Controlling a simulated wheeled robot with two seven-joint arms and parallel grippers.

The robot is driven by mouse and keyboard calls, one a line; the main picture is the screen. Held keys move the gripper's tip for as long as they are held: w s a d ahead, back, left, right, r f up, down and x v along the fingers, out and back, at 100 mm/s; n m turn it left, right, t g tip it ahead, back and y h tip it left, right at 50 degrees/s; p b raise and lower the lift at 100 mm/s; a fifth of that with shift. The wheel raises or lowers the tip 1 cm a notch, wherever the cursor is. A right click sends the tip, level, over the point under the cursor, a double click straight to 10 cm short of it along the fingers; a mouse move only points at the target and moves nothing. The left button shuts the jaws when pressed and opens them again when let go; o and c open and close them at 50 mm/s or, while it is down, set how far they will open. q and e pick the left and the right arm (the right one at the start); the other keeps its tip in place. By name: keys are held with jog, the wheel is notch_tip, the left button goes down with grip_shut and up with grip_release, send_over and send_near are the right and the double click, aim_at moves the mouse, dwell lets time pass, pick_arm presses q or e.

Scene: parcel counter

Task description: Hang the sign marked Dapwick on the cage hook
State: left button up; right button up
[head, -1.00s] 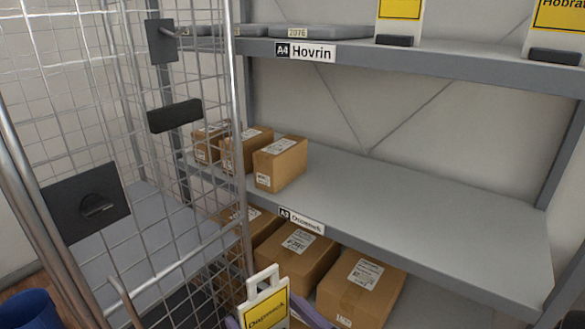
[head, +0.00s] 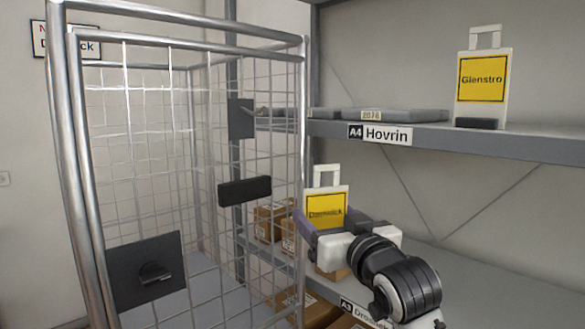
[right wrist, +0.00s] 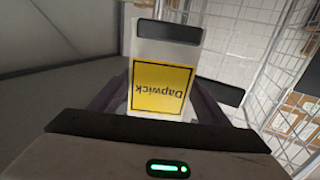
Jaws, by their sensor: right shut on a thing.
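The yellow and white sign marked Dapwick (head: 325,207) is upright in the head view, its open white handle loop on top. My right gripper (head: 324,228) is shut on its lower part and holds it in the air just right of the cage's front post. In the right wrist view the sign (right wrist: 162,88) shows upside down between the fingers. The wire cage (head: 303,130) stands at left. A dark plate with a hook (head: 148,272) is on its near side, left of and lower than the sign. A second dark plate with a peg (head: 240,118) sits higher and farther back. My left gripper is not in view.
A dark blank bar (head: 244,190) is on the cage mesh, left of the sign. Right of the cage is a grey shelf (head: 500,140) labelled Hovrin, bearing a Glenstro sign (head: 482,80) and flat grey parcels. Brown boxes (head: 270,220) stand on the shelf below.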

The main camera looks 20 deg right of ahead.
jog(key=s+a+r+n+g+y, duration=0.15)
jog(key=a+r+n+y, duration=0.5)
jog(key=r, duration=0.65)
jog(key=shift+m+t+y, duration=0.25)
jog(key=shift+m+y, duration=0.4)
jog(key=shift+y, duration=0.1)
jog(key=shift+s+a+f+b+x, duration=0.15)
jog(key=shift+a+b+x, duration=0.1)
jog(key=shift+x, duration=1.25)
jog(key=shift+a+f+b+x, duration=0.1)
jog(key=shift+a+b+x, duration=0.1)
jog(key=shift+x, duration=1.3)
jog(key=shift+s+a+f+b+x, duration=0.15)
jog(key=shift+a+x, duration=0.1)
jog(key=shift+x, duration=1.3)
jog(key=shift+w+f, duration=0.35)
jog(key=shift+f, duration=0.15)
jog(key=shift+w+a+f, duration=0.15)
jog(key=shift+f, duration=0.1)
